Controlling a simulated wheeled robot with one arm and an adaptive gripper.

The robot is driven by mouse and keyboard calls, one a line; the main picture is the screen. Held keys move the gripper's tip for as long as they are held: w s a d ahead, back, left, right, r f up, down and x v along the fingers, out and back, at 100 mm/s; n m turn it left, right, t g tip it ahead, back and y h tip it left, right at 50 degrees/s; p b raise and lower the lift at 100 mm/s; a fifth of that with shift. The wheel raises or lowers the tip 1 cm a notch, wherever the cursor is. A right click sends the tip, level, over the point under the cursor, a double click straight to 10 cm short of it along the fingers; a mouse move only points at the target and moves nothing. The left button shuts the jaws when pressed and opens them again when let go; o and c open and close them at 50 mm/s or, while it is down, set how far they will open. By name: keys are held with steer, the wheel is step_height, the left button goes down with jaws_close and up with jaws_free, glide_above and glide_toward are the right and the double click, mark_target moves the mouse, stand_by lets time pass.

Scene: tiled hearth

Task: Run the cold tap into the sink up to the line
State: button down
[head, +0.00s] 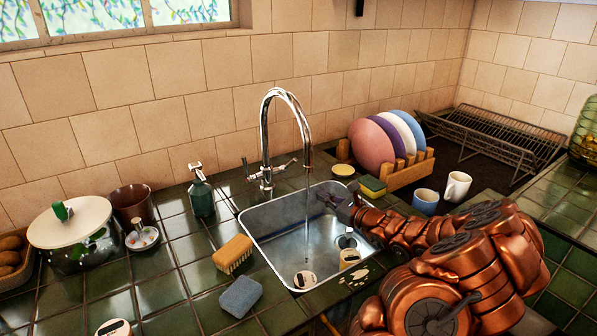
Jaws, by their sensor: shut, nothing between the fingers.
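A chrome tap (267,130) with a tall curved spout stands behind the steel sink (262,249). It has a small lever on each side; I cannot tell which is cold. A thin stream of water (307,205) falls from the spout into the basin. The water level and any fill line cannot be made out. My gripper (326,198) is shut and empty over the back right of the sink, right of the stream and apart from the tap levers. My copper-coloured arm reaches in from the right and hides part of the sink's right rim.
A lidded pot (70,225) is far left.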

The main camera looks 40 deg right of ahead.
steer(key=d+m, duration=0.1)
steer(key=d, duration=0.1)
steer(key=p, duration=0.1)
glide_toward(287, 165)
step_height(287, 165, down, 3)
steer(key=shift+t+h, duration=0.4)
steer(key=shift+w+a+r+p, duration=0.1)
steer(key=shift+w+r+p, duration=0.05)
steer(key=shift+w+r, duration=0.5)
steer(key=shift+w+d+r+p, duration=0.15)
steer(key=shift+w+r, duration=0.25)
steer(key=shift+w, duration=0.4)
steer(key=shift+w+a+r+p, duration=0.15)
steer(key=shift+w+r, duration=0.4)
steer(key=shift+w, duration=0.2)
steer(key=shift+r, duration=0.1)
